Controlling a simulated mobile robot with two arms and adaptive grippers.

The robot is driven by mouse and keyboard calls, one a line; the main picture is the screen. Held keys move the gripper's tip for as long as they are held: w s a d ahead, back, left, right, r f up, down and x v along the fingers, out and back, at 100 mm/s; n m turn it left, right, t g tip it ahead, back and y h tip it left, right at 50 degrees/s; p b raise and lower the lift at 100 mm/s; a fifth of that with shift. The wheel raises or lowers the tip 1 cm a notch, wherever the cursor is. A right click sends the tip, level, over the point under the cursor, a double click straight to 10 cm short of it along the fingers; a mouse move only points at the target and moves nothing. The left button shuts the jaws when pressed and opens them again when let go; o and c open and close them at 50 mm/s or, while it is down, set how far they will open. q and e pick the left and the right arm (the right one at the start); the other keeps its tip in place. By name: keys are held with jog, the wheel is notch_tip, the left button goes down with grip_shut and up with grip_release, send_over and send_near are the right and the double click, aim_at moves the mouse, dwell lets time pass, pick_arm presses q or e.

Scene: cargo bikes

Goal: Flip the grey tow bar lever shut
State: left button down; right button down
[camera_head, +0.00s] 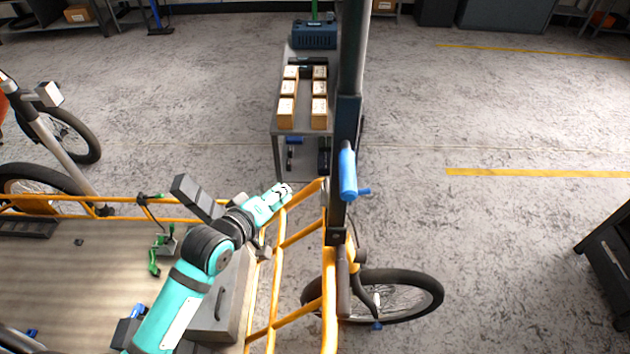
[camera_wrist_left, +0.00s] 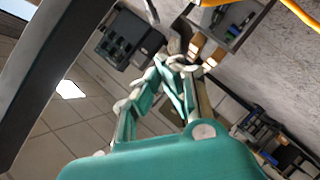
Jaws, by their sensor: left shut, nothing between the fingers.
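My left gripper (camera_head: 287,190) is at the top edge of the cargo bike's yellow rail frame (camera_head: 300,233), close to the dark upright post (camera_head: 342,130). In the left wrist view its fingers (camera_wrist_left: 176,62) are shut with nothing held. A slim grey piece (camera_wrist_left: 151,12) shows just beyond the fingertips there; I cannot tell whether it is the tow bar lever or whether the fingers touch it. I cannot clearly make out the grey lever in the head view. My right gripper is not in view.
A blue grip (camera_head: 347,174) sits on the post, right of my gripper. A grey case (camera_head: 222,312) lies in the bike's bed. A narrow table (camera_head: 300,125) with several small boxes stands beyond. The floor at the right is mostly clear.

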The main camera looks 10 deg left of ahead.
pick_arm(q)
jog(key=s+d+f+x, duration=0.1)
jog(key=d+x, duration=0.1)
jog(key=x, duration=1)
jog(key=shift+f, duration=0.2)
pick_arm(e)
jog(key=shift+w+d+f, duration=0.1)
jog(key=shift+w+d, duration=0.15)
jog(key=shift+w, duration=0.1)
pick_arm(q)
jog(key=shift+d, duration=0.1)
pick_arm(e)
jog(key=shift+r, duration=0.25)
